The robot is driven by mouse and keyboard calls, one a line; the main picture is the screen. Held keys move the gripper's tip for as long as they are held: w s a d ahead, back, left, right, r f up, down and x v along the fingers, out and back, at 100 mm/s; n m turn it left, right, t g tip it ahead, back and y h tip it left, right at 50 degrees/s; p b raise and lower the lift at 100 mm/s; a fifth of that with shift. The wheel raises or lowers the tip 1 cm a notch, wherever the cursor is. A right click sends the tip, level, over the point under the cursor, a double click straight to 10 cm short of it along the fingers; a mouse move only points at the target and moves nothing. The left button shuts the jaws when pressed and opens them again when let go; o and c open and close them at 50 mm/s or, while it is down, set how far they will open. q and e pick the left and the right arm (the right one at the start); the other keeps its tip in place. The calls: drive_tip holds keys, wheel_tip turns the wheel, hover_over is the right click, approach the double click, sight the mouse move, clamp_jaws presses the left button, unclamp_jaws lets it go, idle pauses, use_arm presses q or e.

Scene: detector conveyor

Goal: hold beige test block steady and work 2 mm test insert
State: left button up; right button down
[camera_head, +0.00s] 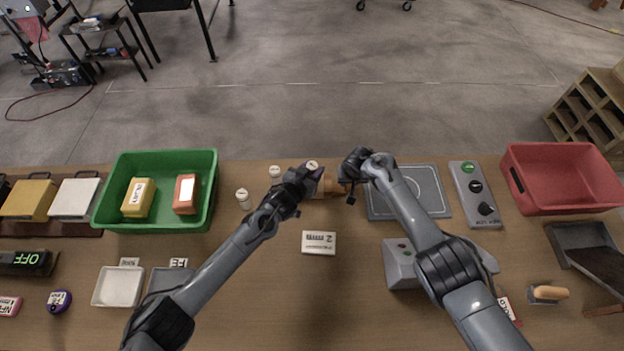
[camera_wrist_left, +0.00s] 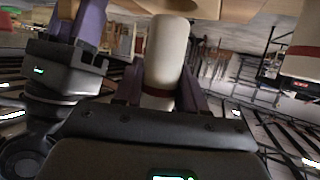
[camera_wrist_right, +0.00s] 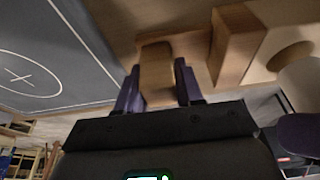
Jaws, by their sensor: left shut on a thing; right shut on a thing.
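My left gripper (camera_head: 309,177) is shut on a white cylindrical test insert (camera_wrist_left: 166,52); its pale top (camera_head: 312,165) shows in the head view. My right gripper (camera_head: 349,183) is shut on a wooden tab of the beige test block (camera_wrist_right: 238,45), gripped at its right side. The block (camera_head: 329,187) lies between the two grippers, partly hidden by them. In the right wrist view a round hole shows in the block, with the insert (camera_wrist_right: 302,82) close beside it. I cannot tell whether the insert touches the block or which size it is.
Two more white inserts (camera_head: 243,198) (camera_head: 275,172) stand left of my left gripper. A white label card (camera_head: 319,242) lies in front. A grey plate (camera_head: 424,197) and a control panel (camera_head: 475,193) are at right. Green (camera_head: 155,226) and red bins (camera_head: 565,205) flank the work area.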

use_arm(q)
drive_tip(key=shift+f, duration=2.55)
